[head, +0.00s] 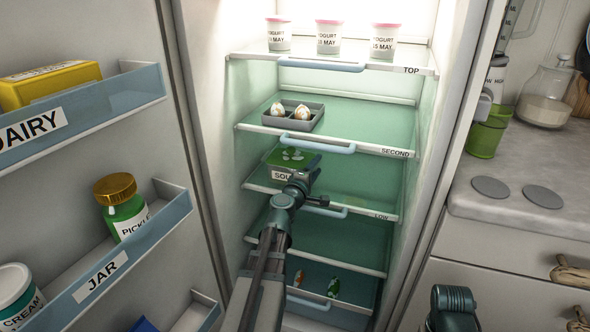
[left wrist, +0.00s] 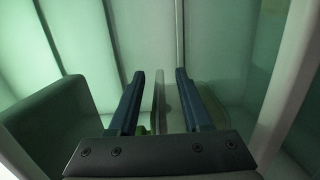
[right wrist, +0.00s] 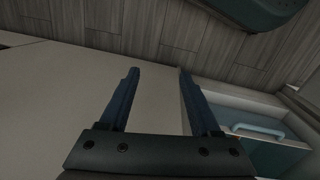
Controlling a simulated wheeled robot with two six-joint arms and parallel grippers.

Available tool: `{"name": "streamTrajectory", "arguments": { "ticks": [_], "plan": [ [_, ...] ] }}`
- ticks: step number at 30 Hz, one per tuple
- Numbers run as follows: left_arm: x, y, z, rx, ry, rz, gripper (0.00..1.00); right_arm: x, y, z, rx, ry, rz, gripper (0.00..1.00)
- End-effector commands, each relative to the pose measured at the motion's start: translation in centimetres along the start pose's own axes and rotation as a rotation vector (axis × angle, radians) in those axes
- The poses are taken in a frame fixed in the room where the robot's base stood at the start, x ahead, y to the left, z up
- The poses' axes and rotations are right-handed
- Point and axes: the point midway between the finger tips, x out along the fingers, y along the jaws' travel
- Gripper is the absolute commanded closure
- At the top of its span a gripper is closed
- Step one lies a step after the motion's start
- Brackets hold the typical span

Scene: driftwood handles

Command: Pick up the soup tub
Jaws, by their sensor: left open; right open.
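The soup tub (head: 292,157) has a green lid with a pale print and a white label partly reading "SOU". It sits on the fridge shelf marked LOW (head: 360,206). My left gripper (head: 306,168) is at the tub's front right in the head view and hides part of that side. In the left wrist view its fingers (left wrist: 161,100) are apart, with pale, dim surfaces between and beyond them. I cannot tell whether they touch the tub. My right gripper (right wrist: 158,95) is open and empty above the floor, away from the tub.
Above is the SECOND shelf (head: 360,135) with a grey egg tray (head: 293,116); yogurts (head: 328,38) stand on the TOP shelf. The open door at left holds a pickle jar (head: 123,207) and a cream tub (head: 14,292). A counter (head: 540,180) is at right. The LOW shelf's right side looks clear.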

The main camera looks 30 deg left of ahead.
Motion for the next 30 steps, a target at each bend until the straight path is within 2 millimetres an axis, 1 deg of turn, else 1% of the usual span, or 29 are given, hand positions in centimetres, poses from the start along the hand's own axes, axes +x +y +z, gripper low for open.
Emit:
{"name": "streamTrajectory", "arguments": {
  "ticks": [1,4,11,14,15,19,20,30],
  "plan": [
    [0.87,0.00,-0.36,0.000,0.002,0.000,0.51,0.00,0.00,0.00,0.000,0.000,0.000,0.36],
    [1.62,0.00,-0.66,0.000,0.004,0.000,0.51,0.00,0.00,-0.01,0.000,0.000,0.000,0.36],
    [1.62,0.00,-0.68,0.000,0.005,0.000,0.51,0.00,0.00,0.00,0.000,0.000,0.000,0.36],
    [1.61,0.00,-0.67,0.000,0.005,0.000,0.67,0.00,0.00,0.00,0.000,0.000,0.000,0.36],
    [1.61,0.00,-0.66,0.000,0.005,0.000,0.75,0.00,0.00,0.00,0.000,0.000,0.000,0.36],
    [1.61,0.00,-0.66,0.000,0.005,0.000,0.98,0.00,0.00,0.00,0.000,0.000,0.000,0.36],
    [1.61,0.00,-0.66,0.000,0.005,0.000,1.00,0.00,0.00,0.00,0.000,0.000,0.000,0.36],
    [1.60,-0.01,-0.64,0.000,0.004,0.000,1.00,0.00,0.00,-0.01,0.000,0.000,0.000,0.36]
  ]
}}
